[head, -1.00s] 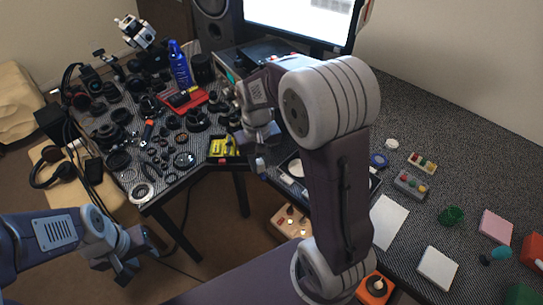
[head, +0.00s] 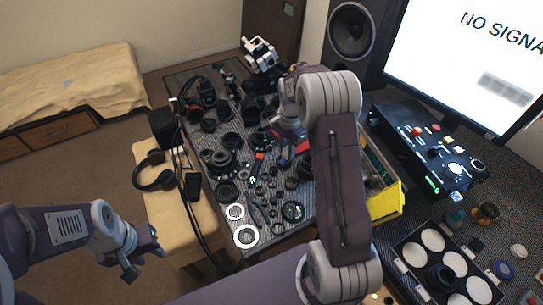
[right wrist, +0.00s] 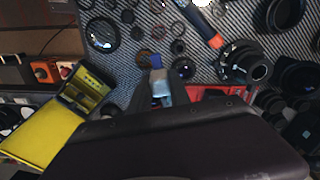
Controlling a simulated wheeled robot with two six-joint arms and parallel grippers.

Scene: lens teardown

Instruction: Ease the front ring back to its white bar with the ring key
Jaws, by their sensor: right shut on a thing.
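My right gripper (head: 287,150) is above the bench of lens parts, partly hidden by its own arm. In the right wrist view it is shut on a small grey tool with a blue tip (right wrist: 156,62), which may be the ring key. The tip points over the patterned bench top among loose rings. A lens body (right wrist: 243,62) stands to its right. I cannot make out which ring is the front ring, nor its white bar. My left gripper (head: 143,256) is open and empty, left of the bench over the floor.
An orange-handled tool (head: 257,160) lies among several dark lens parts. A yellow-ended tray (head: 385,203) and a control box (head: 430,145) are to the right. Headphones (head: 154,172) rest on the tan seat.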

